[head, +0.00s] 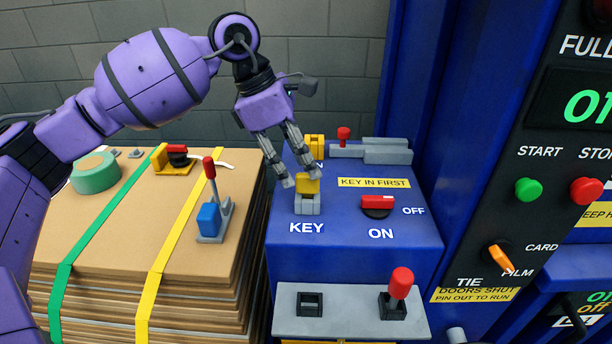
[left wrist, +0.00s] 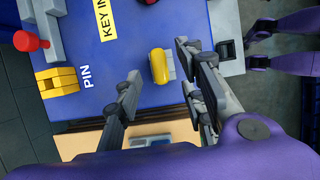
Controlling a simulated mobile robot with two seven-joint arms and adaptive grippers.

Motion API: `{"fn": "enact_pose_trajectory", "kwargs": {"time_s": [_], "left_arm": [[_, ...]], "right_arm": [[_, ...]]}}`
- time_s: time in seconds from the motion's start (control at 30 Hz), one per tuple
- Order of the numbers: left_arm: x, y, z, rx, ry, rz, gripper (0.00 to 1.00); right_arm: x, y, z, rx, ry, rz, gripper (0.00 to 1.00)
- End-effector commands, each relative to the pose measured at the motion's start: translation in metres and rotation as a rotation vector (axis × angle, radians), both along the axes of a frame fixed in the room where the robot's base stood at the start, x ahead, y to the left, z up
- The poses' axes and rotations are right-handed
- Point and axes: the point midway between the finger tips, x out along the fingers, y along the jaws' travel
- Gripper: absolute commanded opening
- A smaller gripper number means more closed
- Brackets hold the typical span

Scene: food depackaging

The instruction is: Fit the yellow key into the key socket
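The yellow key (head: 308,184) sits upright at the grey key socket (head: 307,206), above the KEY label on the blue console (head: 350,235). In the left wrist view the yellow key (left wrist: 159,66) shows with grey socket behind its side; how deep it sits is hard to tell. My left gripper (head: 298,176) is just above and behind the key, fingers pointing down. In the left wrist view my left gripper (left wrist: 160,95) has its fingers wide apart, with the key in the gap beyond them, touching neither finger. My right gripper is not in view.
A yellow pin block (head: 315,146) and a grey bolt with a red knob (head: 344,136) stand behind the key. A red switch (head: 377,203) is to its right. A red-knobbed lever (head: 399,285) is in front. Strapped cardboard (head: 115,220) with a blue-based lever (head: 209,217) lies left.

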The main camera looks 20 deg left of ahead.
Motion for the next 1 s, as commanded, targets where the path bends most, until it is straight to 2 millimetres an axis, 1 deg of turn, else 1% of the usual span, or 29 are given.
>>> {"fn": "enact_pose_trajectory", "kwargs": {"time_s": [0.03, 0.2, 0.3, 0.4, 0.53, 1.0], "left_arm": [[0.0, 0.005, 0.012, 0.001, -0.004, 0.003, 0.37], [-0.005, 0.017, 0.042, 0.0, -0.001, 0.002, 0.37], [-0.006, 0.022, 0.055, 0.0, -0.003, 0.0, 0.37], [-0.008, 0.025, 0.063, 0.0, -0.001, 0.0, 0.37], [-0.008, 0.027, 0.066, 0.0, 0.0, 0.0, 0.37], [-0.008, 0.027, 0.066, 0.0, 0.0, 0.0, 0.37]], "right_arm": [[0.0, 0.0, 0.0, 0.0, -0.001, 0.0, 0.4], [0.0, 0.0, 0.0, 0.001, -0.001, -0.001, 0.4], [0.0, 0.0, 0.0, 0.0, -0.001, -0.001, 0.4], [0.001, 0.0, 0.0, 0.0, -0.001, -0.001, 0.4], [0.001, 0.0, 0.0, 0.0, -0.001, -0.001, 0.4], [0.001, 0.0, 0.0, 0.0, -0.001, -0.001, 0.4]]}}
